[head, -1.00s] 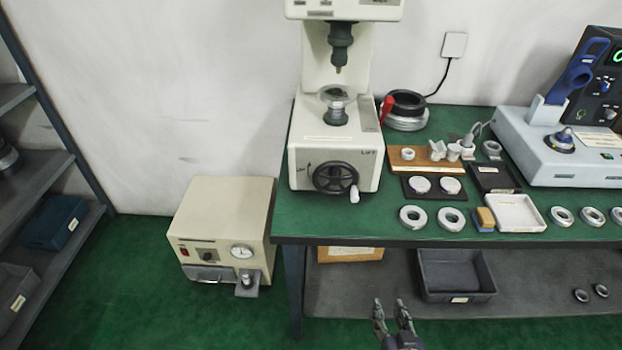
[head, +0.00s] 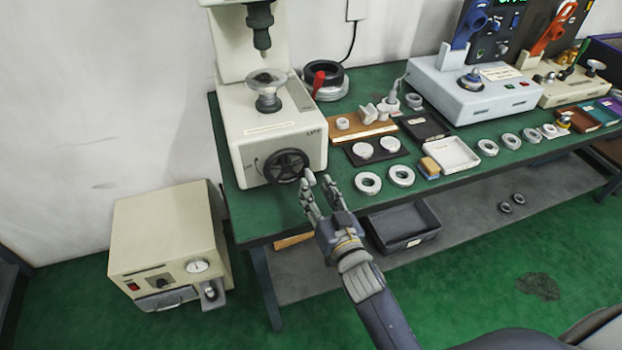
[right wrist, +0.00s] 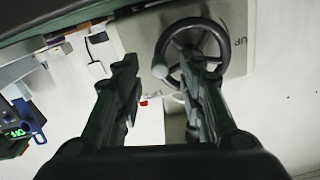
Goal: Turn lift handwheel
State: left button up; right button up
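The black lift handwheel (head: 287,166) is on the front of the cream machine (head: 268,128), with a pale crank handle (head: 309,177) at its lower right. My left gripper is out of view.
The green bench (head: 340,200) holds metal rings (head: 368,183), a white tray (head: 452,154) and a pale blue instrument (head: 470,95) right of the machine. A grey bin (head: 403,228) is on the shelf below. A cream box unit (head: 170,245) stands on the floor at left.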

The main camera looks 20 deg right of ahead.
aim_at(313, 183)
jog(key=shift+w+a, duration=0.1)
jog(key=shift+w, duration=1.7)
jog(key=shift+c, duration=0.2)
grip_shut()
